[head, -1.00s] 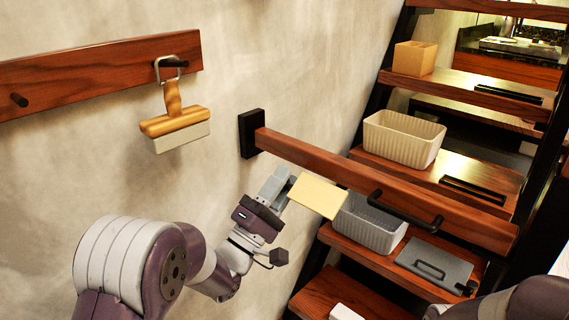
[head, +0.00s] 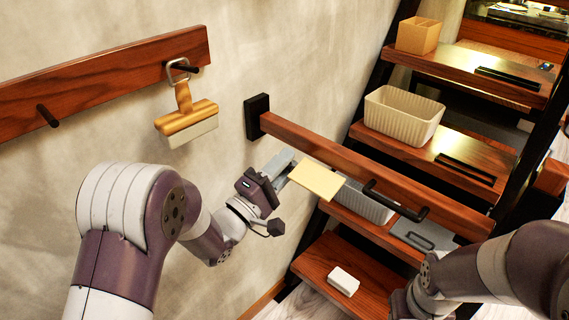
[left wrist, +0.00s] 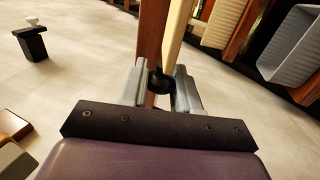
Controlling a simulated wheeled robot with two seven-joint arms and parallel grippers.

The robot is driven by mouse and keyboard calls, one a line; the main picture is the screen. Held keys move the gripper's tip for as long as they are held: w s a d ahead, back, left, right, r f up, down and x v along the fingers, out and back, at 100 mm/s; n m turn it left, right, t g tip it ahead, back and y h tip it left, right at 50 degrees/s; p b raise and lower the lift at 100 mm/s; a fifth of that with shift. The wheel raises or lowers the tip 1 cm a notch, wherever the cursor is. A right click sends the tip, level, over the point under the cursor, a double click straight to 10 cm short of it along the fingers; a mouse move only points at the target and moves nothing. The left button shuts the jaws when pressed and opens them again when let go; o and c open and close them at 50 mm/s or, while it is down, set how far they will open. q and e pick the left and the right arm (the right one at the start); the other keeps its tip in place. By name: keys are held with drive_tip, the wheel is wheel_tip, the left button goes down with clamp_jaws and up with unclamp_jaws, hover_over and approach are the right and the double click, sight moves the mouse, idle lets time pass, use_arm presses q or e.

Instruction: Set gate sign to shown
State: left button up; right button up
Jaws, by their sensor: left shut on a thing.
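The gate sign, a flat pale yellow panel (head: 318,180), lies at the near side of a wooden gate bar (head: 345,165) in the head view. My left gripper (head: 283,166) is at the panel's left end. In the left wrist view its fingers (left wrist: 160,88) are shut on a small black knob (left wrist: 159,81). Beyond the knob, the edge of the cream panel (left wrist: 177,28) stands beside the wooden bar (left wrist: 151,35). What the knob joins is hidden. My right arm enters at lower right in the head view; its fingers do not show.
The bar runs from a black wall bracket (head: 257,117) and carries a black handle (head: 395,203). Stairs behind hold a cream basket (head: 402,116), a grey basket (head: 366,205) and a white block (head: 343,281). A wooden-handled brush (head: 186,118) hangs on the wall rail (head: 110,75).

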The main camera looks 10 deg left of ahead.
use_arm(q)
drive_tip(key=o, duration=1)
drive_tip(key=p+v, duration=0.1)
drive_tip(key=v, duration=1.1)
drive_tip(key=shift+s+a+p, duration=0.15)
drive_tip(key=shift+s+p, duration=0.1)
drive_tip(key=shift+p, duration=0.1)
drive_tip(key=shift+f, duration=0.1)
